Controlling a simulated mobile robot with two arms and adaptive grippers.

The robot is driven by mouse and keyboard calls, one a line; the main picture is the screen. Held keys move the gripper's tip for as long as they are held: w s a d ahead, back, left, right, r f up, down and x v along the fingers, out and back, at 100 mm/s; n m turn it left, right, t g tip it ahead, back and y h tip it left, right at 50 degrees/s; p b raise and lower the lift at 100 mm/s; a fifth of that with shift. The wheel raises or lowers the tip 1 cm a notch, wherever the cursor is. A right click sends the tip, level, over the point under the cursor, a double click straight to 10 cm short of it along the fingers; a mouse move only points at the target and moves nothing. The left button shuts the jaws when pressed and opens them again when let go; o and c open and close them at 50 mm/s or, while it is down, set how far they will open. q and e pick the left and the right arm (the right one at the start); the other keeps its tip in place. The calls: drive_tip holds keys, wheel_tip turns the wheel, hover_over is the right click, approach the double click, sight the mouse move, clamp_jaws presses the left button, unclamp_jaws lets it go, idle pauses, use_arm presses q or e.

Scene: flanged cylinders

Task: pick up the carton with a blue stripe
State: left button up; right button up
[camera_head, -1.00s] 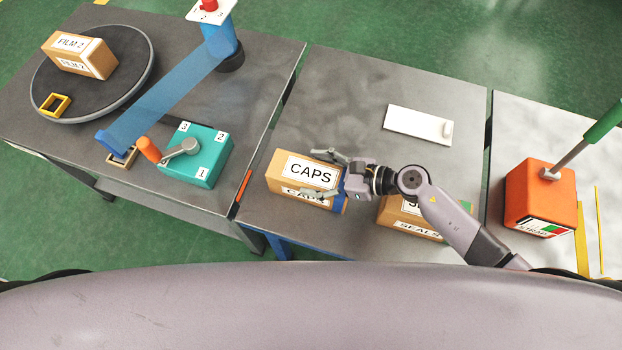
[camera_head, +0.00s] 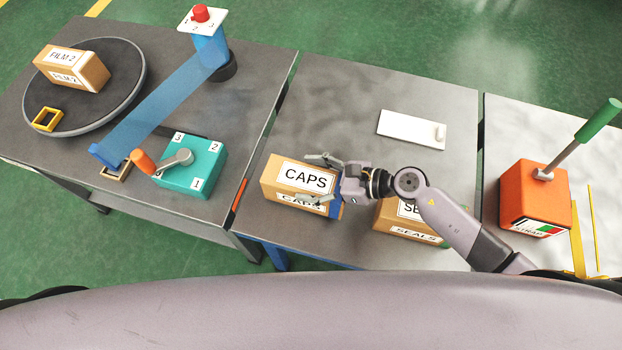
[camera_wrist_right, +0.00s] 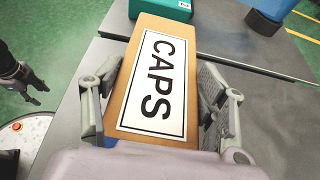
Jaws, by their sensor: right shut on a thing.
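The CAPS carton (camera_head: 292,182) is a brown box with white labels and a blue stripe (camera_head: 336,208) at its right end. It sits near the front left of the middle table, with no clear gap beneath it. My right gripper (camera_head: 318,179) is shut on it from the right, one finger along each long side. The right wrist view shows the carton (camera_wrist_right: 122,90) between both fingers (camera_wrist_right: 158,100). The stripe is partly hidden by the gripper. My left gripper (camera_wrist_right: 32,88) shows only at the left edge of the right wrist view, empty, with its fingers apart.
A SEALS carton (camera_head: 390,222) stands just right, partly under my right arm. A white plate (camera_head: 405,126) lies behind. A teal box with a lever (camera_head: 195,175) is on the left table, beside a turntable (camera_head: 125,85). An orange box (camera_head: 530,195) with a green-handled lever stands at right.

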wheel_tip(320, 180, up, 19)
drive_tip(key=shift+f, duration=0.2)
idle(0.3)
